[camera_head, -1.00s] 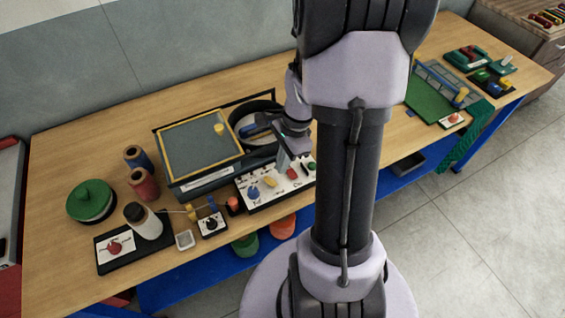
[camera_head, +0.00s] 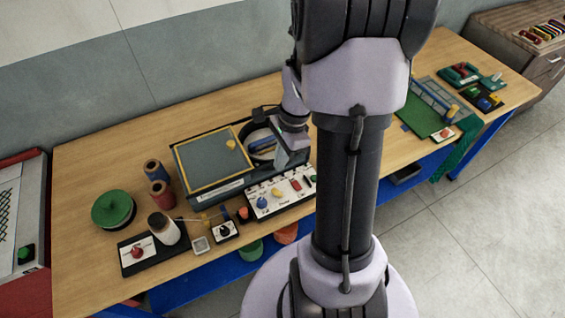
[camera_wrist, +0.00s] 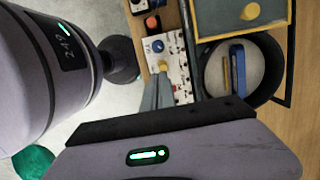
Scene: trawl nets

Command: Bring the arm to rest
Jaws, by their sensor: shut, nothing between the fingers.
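My gripper (camera_head: 282,160) is shut and empty, above the control panel (camera_head: 260,207) and beside the black round bin (camera_head: 262,146). In the wrist view its grey fingers (camera_wrist: 158,93) lie together over the panel (camera_wrist: 178,50), with the bin (camera_wrist: 272,88) to their right. I cannot tell whether the fingers touch anything. My arm stands large in the middle of the head view and hides part of the table behind it.
A green mat (camera_head: 418,117) lies at the right. A red-edged cabinet (camera_head: 38,285) stands left. Floor is open at right.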

